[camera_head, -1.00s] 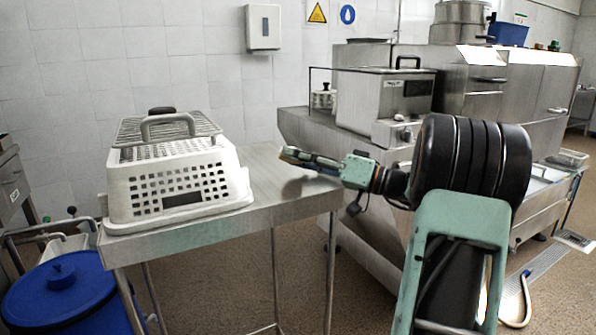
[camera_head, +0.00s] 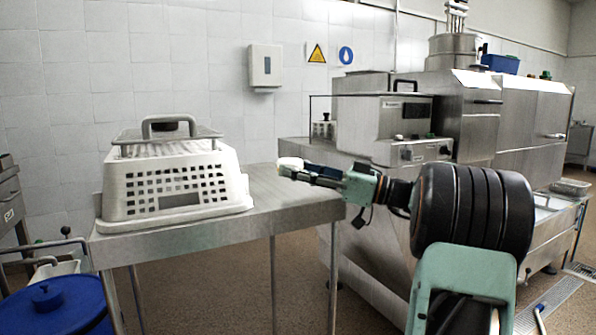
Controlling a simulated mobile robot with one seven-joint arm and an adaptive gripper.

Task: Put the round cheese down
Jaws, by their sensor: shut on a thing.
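My gripper (camera_head: 297,169) reaches in from the right on my green and black arm and points left. It is shut on a small pale rounded piece (camera_head: 289,163) at its fingertips, which looks like the round cheese. Gripper and cheese show over the right part of the steel table (camera_head: 262,213), near its back edge. The cheese appears held above the tabletop, but I cannot tell the exact height. The fingers cover part of it.
A white perforated basket (camera_head: 178,197) stands upside down on the table's left side, with a grey handled rack (camera_head: 205,134) on top. Bare tabletop lies right of the basket. A steel machine (camera_head: 385,130) stands behind my arm. A blue bin (camera_head: 55,305) stands at lower left.

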